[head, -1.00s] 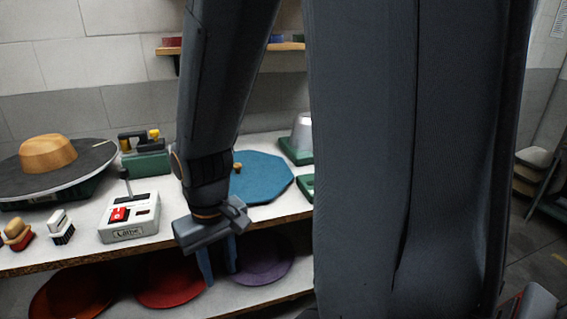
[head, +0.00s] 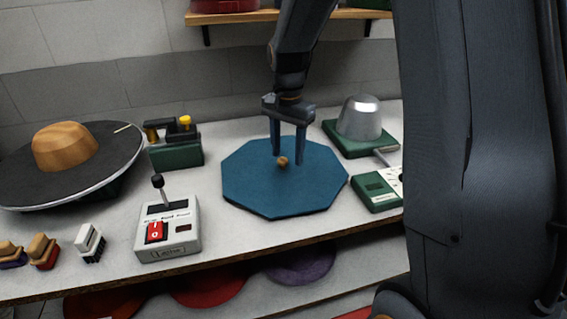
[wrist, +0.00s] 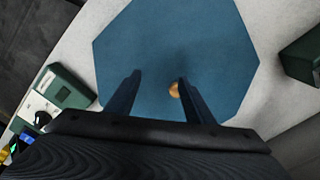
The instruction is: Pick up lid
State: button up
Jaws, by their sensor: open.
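The lid (head: 254,188) is a flat blue octagonal panel with a small round wooden knob (head: 282,161) near its middle. It lies on the white bench. My gripper (head: 288,159) is over the lid, pointing down, with its two blue-grey fingers apart. In the head view the knob shows between the fingers. In the wrist view the lid (wrist: 180,40) fills the middle. There the knob (wrist: 174,90) shows close beside the right finger of my gripper (wrist: 158,80), between the two fingers. I cannot tell whether a finger touches it.
A white control box (head: 168,230) with a lever and red switch stands left of the lid. A silver dome on a green base (head: 359,120) and a green device (head: 376,192) stand to the right. A wooden hat form on a dark disc (head: 65,150) is far left.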

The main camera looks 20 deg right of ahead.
aim_at(283, 159)
jog(key=w+m, duration=0.1)
jog(key=w, duration=0.1)
jog(key=w+r+m+p, duration=0.1)
jog(key=w, duration=0.1)
jog(key=w+r+m, duration=0.1)
jog(key=w, duration=0.1)
jog(key=shift+m, duration=0.4)
jog(key=shift+w+f+p, duration=0.15)
jog(key=shift+f+p, duration=0.05)
jog(key=shift+p, duration=0.15)
jog(key=shift+d+f+p, duration=0.2)
jog(key=shift+f+p, duration=1.35)
jog(key=shift+f, duration=2.15)
grip_shut()
